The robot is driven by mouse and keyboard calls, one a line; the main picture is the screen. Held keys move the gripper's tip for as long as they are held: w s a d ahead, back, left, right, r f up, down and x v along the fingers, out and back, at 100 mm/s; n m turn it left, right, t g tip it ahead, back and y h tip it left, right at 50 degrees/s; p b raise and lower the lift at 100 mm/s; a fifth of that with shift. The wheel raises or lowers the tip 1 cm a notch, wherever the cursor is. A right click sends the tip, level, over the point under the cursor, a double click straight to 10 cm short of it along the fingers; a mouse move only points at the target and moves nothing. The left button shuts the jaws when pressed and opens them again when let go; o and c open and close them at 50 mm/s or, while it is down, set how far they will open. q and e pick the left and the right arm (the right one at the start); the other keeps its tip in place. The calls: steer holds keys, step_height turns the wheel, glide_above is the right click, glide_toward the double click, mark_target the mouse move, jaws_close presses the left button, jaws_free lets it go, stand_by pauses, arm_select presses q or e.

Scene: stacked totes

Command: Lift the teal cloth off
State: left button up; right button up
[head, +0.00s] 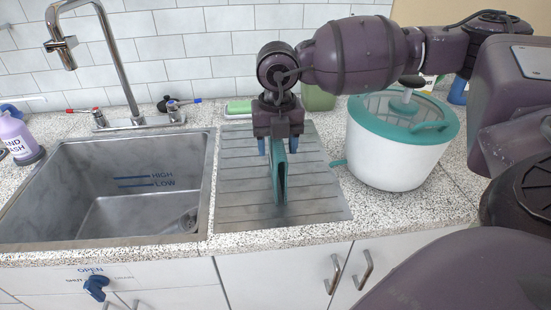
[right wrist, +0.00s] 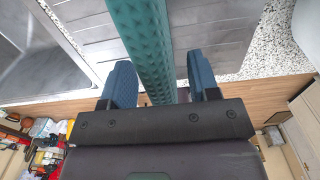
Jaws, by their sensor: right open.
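In the right wrist view my open right gripper (right wrist: 161,82) shows a gap on both sides of the cloth. What holds the cloth upright is hidden. My left gripper is not in view.
An empty-looking grey sink (head: 95,205) with a tall tap (head: 125,75) lies to the left. A white tub with a teal-rimmed lid (head: 395,150) stands close on the right. A green sponge (head: 238,106) lies behind the drainboard. The counter's front edge is clear.

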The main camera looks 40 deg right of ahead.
steer(key=shift+f, duration=0.1)
jaws_close()
stand_by(0.3)
